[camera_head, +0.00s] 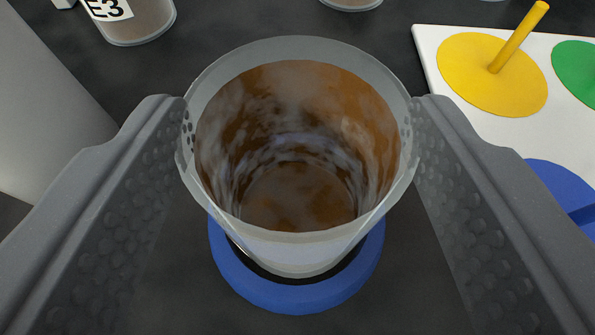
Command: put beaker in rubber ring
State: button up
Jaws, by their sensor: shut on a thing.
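My gripper (300,128) is shut on the beaker, with one finger pressed on each side of its rim. The beaker (300,250) is a clear vessel with a brown, streaked inside, seen from above. A blue rubber ring (298,297) lies on the dark surface below it. The beaker's lower part overlaps the ring in the picture, and the ring shows around its left, right and near sides. A dark gap shows between the beaker and the near side of the ring. Whether the beaker's base is inside the ring or still above it, I cannot tell.
A white board (433,62) at the right carries a yellow disc (470,75) with a peg, a green disc (578,65) and a blue part (555,190). A labelled container (140,22) stands at the back left. A pale block (40,110) stands at the left.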

jog(key=shift+f, duration=0.1)
jog(key=o, duration=1.3)
jog(key=shift+s+r, duration=0.1)
jog(key=shift+r, duration=0.1)
jog(key=shift+b+v, duration=2.9)
jog(key=shift+v, duration=3)
